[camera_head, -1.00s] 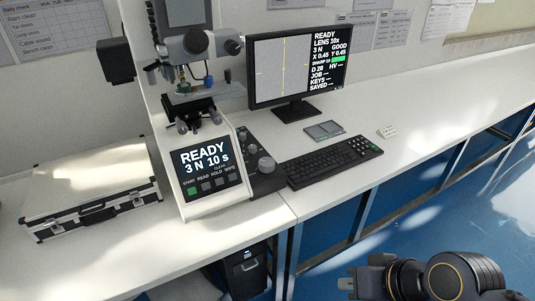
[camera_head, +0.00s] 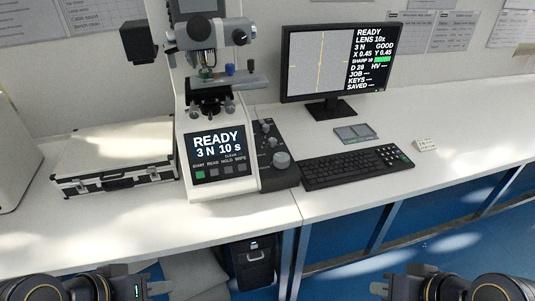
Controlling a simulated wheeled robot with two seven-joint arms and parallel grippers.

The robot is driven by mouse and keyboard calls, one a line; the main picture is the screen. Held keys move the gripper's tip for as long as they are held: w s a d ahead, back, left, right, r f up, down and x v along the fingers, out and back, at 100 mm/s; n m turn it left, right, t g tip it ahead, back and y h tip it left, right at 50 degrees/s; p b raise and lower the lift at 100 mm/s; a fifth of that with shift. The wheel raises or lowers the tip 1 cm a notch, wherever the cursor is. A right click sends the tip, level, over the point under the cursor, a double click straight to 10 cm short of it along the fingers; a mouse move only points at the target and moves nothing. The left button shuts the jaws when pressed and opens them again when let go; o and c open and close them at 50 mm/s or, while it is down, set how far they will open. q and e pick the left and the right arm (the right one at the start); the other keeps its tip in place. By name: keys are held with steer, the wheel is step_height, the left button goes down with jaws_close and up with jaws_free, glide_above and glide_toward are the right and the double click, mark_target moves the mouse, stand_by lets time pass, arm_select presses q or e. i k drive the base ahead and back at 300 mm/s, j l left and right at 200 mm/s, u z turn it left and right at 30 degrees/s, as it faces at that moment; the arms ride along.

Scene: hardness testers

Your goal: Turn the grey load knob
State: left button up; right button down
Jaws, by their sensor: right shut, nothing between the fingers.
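The hardness tester (camera_head: 222,165) stands on the bench, its screen reading READY, 3 N, 10 s. A dark side panel to its right carries several grey knobs. I cannot read which one is the load knob. My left gripper (camera_head: 160,288) is at the bottom left, in front of the bench and apart from the tester; its opening is unclear. My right gripper (camera_head: 379,287) is shut and empty at the bottom right, well away from the knobs.
A keyboard (camera_head: 355,168) lies just right of the knob panel, with a monitor (camera_head: 338,65) behind it. A small grey plate (camera_head: 356,134) lies between them. A silver case (camera_head: 115,160) sits left of the tester. The bench front is clear.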

mark_target(272, 142)
steer(key=i+l+u, duration=0.25)
steer(key=i, duration=0.15)
steer(key=i+l+u, duration=0.25)
steer(key=i, duration=0.15)
